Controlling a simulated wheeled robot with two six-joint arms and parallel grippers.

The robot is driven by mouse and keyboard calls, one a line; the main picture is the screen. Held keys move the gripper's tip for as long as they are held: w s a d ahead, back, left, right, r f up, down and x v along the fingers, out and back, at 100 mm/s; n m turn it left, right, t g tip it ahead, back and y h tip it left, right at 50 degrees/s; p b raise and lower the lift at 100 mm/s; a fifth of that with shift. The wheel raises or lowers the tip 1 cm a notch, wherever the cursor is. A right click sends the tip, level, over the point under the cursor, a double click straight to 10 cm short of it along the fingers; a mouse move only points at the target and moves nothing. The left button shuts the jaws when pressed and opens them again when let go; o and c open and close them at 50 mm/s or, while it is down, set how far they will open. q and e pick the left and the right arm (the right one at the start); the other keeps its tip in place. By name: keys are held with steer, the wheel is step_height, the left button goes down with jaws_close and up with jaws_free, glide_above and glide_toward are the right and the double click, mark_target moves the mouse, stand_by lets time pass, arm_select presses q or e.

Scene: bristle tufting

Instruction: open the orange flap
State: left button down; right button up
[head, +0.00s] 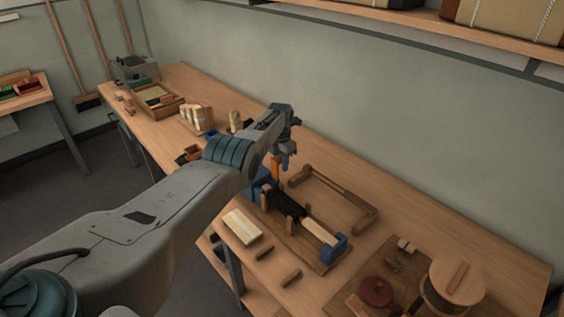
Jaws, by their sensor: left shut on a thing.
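The orange flap (276,167) is a small upright piece beside the blue block at the far end of a wooden fixture (301,243) on the bench. My left arm reaches in from the left across the bench. My left gripper (285,160) points down at the flap and is shut on it. The fingertips are small here and partly hide the flap, so the exact contact is hard to see. My right gripper is not in view.
The fixture carries a dark bristled strip (281,200) and a blue end block (334,249). A wooden frame (345,193) lies behind it. A pale block (241,227) sits in front. A round wooden piece (457,281) stands at right. Bare bench lies along the wall.

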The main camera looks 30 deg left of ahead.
arm_select(q)
steer(key=shift+d, duration=0.1)
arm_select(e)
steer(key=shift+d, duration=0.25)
arm_select(q)
steer(key=c, duration=1.1)
jaws_free()
steer(key=shift+w+f, duration=0.1)
steer(key=shift+c, duration=0.2)
steer(key=shift+r+p, duration=0.5)
steer(key=shift+r, duration=0.05)
step_height(320, 180, up, 5)
steer(key=p, duration=0.3)
step_height(320, 180, up, 3)
steer(key=shift+r+b, duration=0.15)
steer(key=shift+b, duration=0.15)
steer(key=shift+r, duration=0.7)
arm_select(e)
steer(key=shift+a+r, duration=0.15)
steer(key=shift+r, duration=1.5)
